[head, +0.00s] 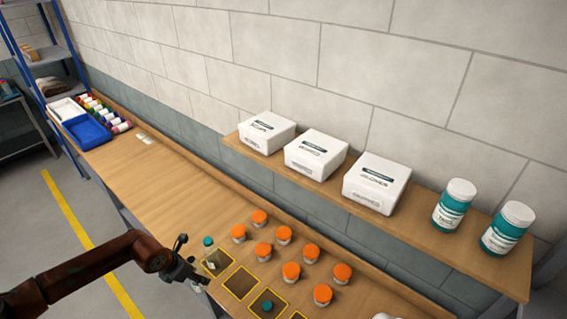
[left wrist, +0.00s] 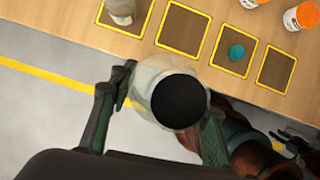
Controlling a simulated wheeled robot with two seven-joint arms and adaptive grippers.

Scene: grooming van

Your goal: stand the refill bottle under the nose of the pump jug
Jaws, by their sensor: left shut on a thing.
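My left gripper (head: 196,282) is just off the front edge of the bench in the head view. In the left wrist view its two fingers (left wrist: 160,112) are shut on a pale, translucent bottle (left wrist: 143,80) with a dark round top, seen from above. The bottle is held in front of the bench edge. In the head view I cannot make it out clearly. Dark jaw parts beside a red-brown arm, apparently my right gripper (left wrist: 292,142), show at the right of the left wrist view; their opening is unclear. I cannot identify a pump jug in either view.
Yellow-outlined squares (head: 239,282) line the bench front. One holds a clear jar (left wrist: 121,14), another a teal lid (head: 267,306). The bench's middle (head: 150,185) is clear. White boxes (head: 316,153) occupy the shelf.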

